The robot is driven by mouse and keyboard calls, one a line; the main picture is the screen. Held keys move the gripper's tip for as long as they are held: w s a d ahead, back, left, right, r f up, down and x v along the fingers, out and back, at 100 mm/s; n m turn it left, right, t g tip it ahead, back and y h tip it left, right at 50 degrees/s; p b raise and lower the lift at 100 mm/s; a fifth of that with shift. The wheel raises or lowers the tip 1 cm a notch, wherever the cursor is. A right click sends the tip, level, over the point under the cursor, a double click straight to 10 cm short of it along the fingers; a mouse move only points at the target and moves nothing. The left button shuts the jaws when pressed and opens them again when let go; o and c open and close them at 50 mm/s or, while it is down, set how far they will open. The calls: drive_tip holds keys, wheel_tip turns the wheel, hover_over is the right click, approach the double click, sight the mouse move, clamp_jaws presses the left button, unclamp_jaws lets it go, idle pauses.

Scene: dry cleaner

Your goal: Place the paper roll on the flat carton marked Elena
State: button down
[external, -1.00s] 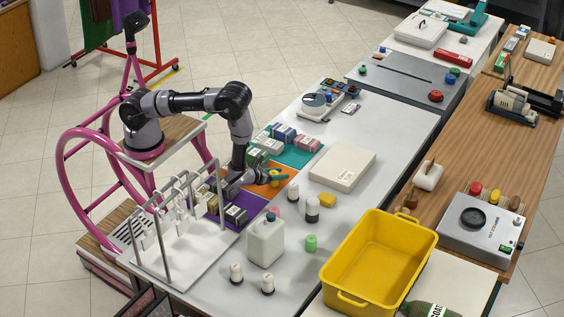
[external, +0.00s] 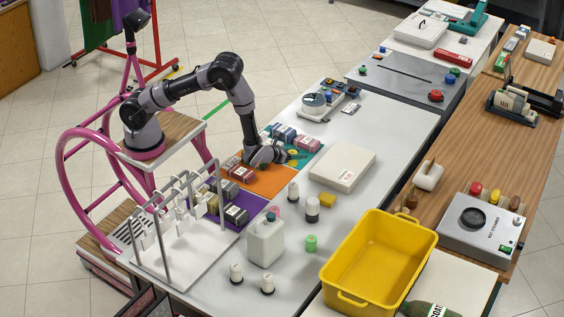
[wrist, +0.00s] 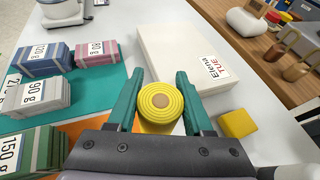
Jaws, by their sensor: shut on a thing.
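The paper roll (wrist: 160,101) is a yellow coil with a brown core, seen end-on in the wrist view. My gripper (wrist: 160,80) has its green fingers shut on it, one on each side. In the external view my gripper (external: 293,158) is over the border of the teal and orange mats, left of the flat carton; the roll is mostly hidden there. The flat white carton (external: 342,167) lies on the table, and in the wrist view the carton (wrist: 180,50) shows a label reading Elena TUE. Nothing lies on its top.
Packs marked with weights stand on the teal mat (wrist: 85,100). A yellow block (external: 327,200) and small bottles (external: 312,209) stand in front of the carton. A white jug (external: 265,241) and a yellow tub (external: 375,262) are nearer.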

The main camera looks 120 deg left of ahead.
drive_tip(key=w+a+r+m+t, duration=0.1)
drive_tip(key=w+a+r, duration=0.3)
drive_tip(key=w+a, duration=0.8)
hover_over(337, 165)
wheel_tip(337, 165, down, 5)
drive_tip(key=shift+s+a+f, duration=0.1)
drive_tip(key=shift+f, duration=2.1)
drive_tip(key=shift+f, duration=0.15)
drive_tip(key=shift+c, duration=1.5)
unclamp_jaws()
